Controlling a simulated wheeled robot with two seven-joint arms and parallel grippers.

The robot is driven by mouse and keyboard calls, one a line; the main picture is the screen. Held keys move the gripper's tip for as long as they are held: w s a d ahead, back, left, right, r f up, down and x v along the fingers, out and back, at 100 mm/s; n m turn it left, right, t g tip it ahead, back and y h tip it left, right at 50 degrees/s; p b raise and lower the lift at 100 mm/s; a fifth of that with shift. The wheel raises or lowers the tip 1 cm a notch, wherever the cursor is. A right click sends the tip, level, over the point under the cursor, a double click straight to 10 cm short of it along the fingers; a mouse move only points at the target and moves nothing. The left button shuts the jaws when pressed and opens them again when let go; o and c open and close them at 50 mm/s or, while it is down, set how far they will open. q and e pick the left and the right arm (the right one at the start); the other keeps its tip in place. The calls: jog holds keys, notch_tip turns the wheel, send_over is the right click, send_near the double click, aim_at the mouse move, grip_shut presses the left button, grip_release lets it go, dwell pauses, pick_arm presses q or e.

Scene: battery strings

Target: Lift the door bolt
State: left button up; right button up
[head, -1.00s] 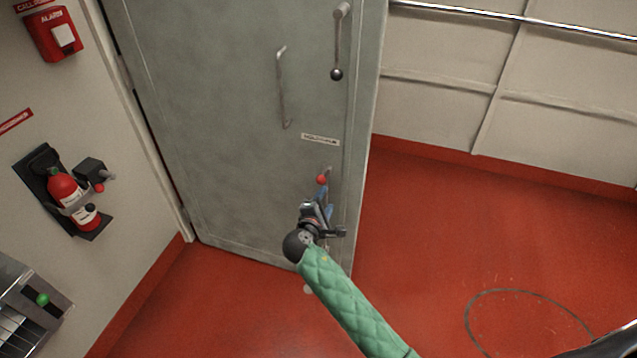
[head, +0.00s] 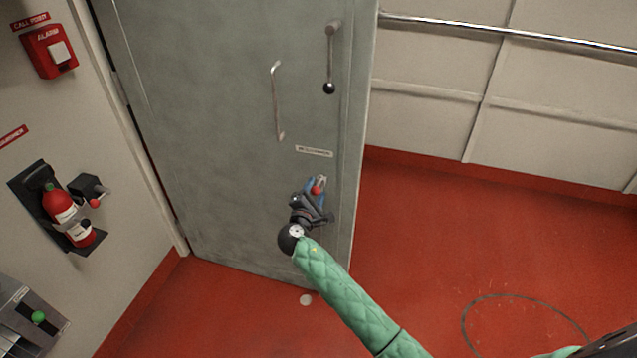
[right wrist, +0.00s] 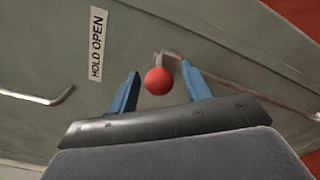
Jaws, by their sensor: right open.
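The door bolt shows as a red ball knob (head: 316,190) low on the grey-green door (head: 220,140), near its right edge. In the right wrist view the red knob (right wrist: 158,81) sits on a bent metal rod (right wrist: 172,62). My right gripper (head: 317,182) is at the knob, its blue fingers apart. In the right wrist view the open gripper (right wrist: 160,88) has one finger on each side of the knob, with gaps visible to both. My left gripper is not in view.
The door carries a pull handle (head: 277,100) and a lever with a black ball (head: 329,87). A label (right wrist: 96,44) reads "HOLD OPEN". A fire extinguisher (head: 66,215) and alarm box (head: 48,50) hang on the left wall. Red floor (head: 430,240) is clear at right.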

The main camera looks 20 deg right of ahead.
aim_at(319, 182)
jog(key=shift+x, duration=1.15)
jog(key=shift+w+d+p, duration=0.3)
jog(key=shift+w+d, duration=0.05)
jog(key=shift+w, duration=0.15)
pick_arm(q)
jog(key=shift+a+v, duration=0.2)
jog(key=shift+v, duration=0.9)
pick_arm(e)
jog(key=shift+w, duration=0.1)
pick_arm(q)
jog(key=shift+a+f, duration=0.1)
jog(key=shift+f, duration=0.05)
pick_arm(e)
jog(key=shift+c, duration=0.2)
